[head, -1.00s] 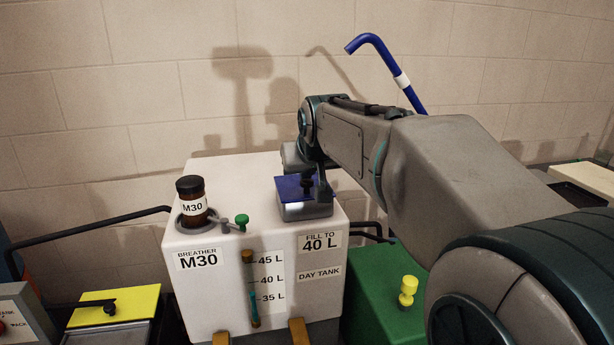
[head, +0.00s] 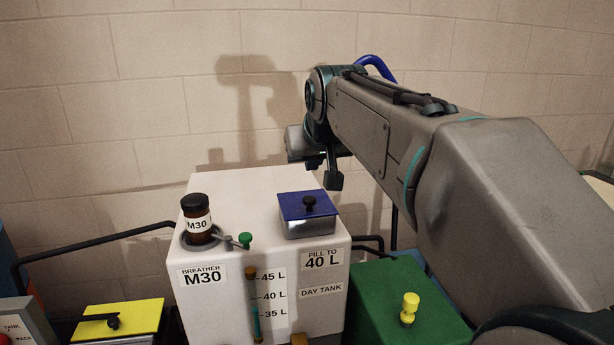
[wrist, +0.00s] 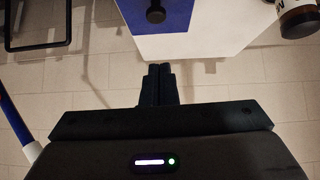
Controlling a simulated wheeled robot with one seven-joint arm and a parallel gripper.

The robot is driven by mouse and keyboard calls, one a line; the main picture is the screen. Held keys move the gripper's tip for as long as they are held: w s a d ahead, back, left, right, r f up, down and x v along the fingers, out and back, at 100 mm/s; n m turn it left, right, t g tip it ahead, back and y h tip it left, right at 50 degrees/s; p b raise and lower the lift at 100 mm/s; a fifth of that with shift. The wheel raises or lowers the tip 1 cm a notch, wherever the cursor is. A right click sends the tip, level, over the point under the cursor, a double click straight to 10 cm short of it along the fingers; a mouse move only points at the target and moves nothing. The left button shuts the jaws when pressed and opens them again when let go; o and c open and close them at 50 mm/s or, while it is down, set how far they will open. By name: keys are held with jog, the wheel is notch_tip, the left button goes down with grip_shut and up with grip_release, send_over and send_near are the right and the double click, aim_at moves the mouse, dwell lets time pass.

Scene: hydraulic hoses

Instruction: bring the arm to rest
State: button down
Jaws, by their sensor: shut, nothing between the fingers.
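My gripper (head: 334,180) hangs in the air above and behind the blue-lidded filler box (head: 308,222) on the white day tank (head: 220,295). It is clear of the lid and its black knob. In the wrist view my gripper (wrist: 160,83) shows two dark fingers together with nothing between them. The blue lid (wrist: 178,12) with its knob is at the top of that view, apart from the fingertips. My arm reaches in from the right and hides part of the wall and a blue pipe (head: 376,66).
A green box (head: 385,300) with a yellow knob is at right. A yellow-lidded box (head: 120,322) is at left. The block wall (head: 120,120) stands close behind.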

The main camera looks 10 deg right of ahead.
jog(key=s+f+g, duration=0.6)
jog(key=s+f, duration=1.6)
jog(key=f, duration=0.3)
jog(key=shift+s+d, duration=0.15)
jog(key=shift+s, duration=0.15)
